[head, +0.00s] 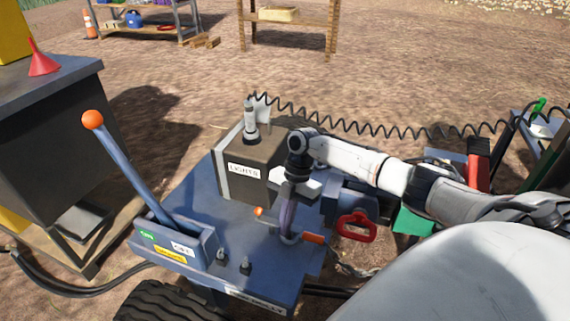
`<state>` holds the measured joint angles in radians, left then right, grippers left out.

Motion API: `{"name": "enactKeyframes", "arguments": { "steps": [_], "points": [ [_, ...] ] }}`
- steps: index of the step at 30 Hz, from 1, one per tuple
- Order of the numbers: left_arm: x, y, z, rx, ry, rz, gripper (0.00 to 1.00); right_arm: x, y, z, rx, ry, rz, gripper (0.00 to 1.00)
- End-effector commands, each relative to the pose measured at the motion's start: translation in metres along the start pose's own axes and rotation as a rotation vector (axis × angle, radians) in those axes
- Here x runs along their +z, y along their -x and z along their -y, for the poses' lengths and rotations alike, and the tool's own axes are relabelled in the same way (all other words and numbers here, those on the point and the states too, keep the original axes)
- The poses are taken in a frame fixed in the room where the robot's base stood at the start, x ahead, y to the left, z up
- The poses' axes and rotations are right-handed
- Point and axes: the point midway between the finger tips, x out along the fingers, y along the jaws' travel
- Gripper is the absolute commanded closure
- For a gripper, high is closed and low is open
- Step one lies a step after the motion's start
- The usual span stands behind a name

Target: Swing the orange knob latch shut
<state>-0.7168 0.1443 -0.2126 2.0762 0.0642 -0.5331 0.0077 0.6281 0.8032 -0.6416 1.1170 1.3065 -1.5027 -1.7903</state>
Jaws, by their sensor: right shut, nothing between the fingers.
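A small orange knob (258,211) shows on the blue deck at the foot of the LIGHTS box, just left of my right gripper. A blue lever with an orange ball (93,119) stands tilted at the left. My left gripper is out of view.
The LIGHTS box (265,165) stands behind my right gripper, with a coiled black cable (350,128) running right. A red handle (357,226) is right of the gripper. A dark cabinet (60,140) is at the left.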

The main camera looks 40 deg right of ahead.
Motion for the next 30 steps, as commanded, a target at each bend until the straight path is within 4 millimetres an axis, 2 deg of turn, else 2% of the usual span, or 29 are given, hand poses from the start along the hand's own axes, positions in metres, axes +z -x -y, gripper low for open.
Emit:
{"name": "enactKeyframes", "arguments": {
  "steps": [8, 11, 17, 18, 24, 30],
  "points": [
    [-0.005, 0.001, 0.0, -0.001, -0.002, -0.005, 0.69, 0.001, 0.001, 0.001, 0.0, -0.004, 0.008, 1.0],
    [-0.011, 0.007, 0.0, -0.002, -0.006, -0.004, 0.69, -0.008, 0.0, 0.001, -0.003, -0.001, 0.006, 1.0],
    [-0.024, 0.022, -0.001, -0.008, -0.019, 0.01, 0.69, -0.043, -0.005, 0.002, -0.002, 0.006, 0.002, 1.0],
    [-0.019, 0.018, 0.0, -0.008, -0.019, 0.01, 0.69, -0.037, 0.006, -0.001, 0.003, 0.004, 0.006, 1.0],
    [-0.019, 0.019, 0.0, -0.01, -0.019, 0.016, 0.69, -0.038, 0.051, -0.004, 0.002, 0.005, 0.003, 1.0],
    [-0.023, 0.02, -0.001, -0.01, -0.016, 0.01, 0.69, -0.038, 0.079, -0.006, 0.0, 0.005, 0.002, 1.0]
  ]
}}
